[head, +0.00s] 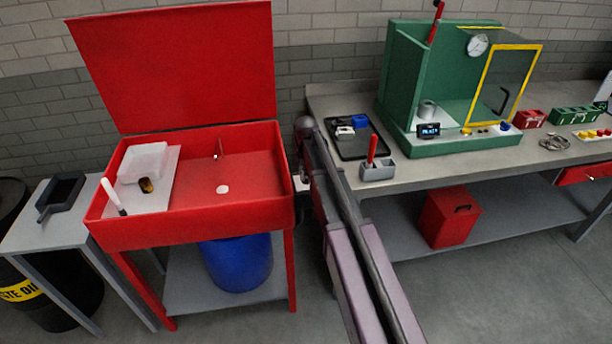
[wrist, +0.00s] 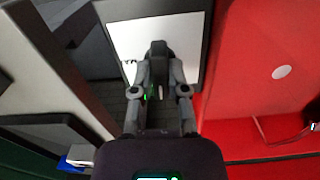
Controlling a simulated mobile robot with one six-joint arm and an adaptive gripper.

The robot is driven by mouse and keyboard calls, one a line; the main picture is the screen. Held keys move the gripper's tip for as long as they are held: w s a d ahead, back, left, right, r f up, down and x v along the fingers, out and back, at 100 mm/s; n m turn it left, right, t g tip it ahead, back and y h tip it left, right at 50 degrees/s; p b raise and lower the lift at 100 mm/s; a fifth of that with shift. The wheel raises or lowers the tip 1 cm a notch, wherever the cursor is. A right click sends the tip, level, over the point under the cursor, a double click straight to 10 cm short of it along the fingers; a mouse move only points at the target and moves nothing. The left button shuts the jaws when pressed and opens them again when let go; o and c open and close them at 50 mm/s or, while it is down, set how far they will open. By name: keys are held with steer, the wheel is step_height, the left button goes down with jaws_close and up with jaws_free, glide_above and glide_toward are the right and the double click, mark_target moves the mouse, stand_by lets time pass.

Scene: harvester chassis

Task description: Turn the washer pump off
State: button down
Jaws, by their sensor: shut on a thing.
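The red parts washer (head: 190,232) stands with its lid up, left of my arm. In the wrist view its red basin (wrist: 240,85) fills the right side. A white plate (wrist: 118,38) with small dark marks faces my gripper beside the basin wall. My gripper (wrist: 159,52) is in front of this plate, its fingers drawn together on a small part, apparently the pump switch, which the fingertips mostly hide. The switch's position cannot be read. In the head view my arm hides my fingertips; a small pale patch (head: 300,184) shows at the washer's right side.
In the washer lie a clear tub (head: 143,160) and a brush (head: 113,197); a blue drum (head: 238,262) stands below. The grey workbench (head: 400,178) with a green cabinet (head: 395,75) is close on the right. My arm fills the narrow gap between washer and bench.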

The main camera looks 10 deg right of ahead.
steer(key=shift+n, duration=0.4)
steer(key=c, duration=0.6)
jaws_free()
steer(key=shift+c, duration=0.2)
steer(key=shift+m, duration=0.4)
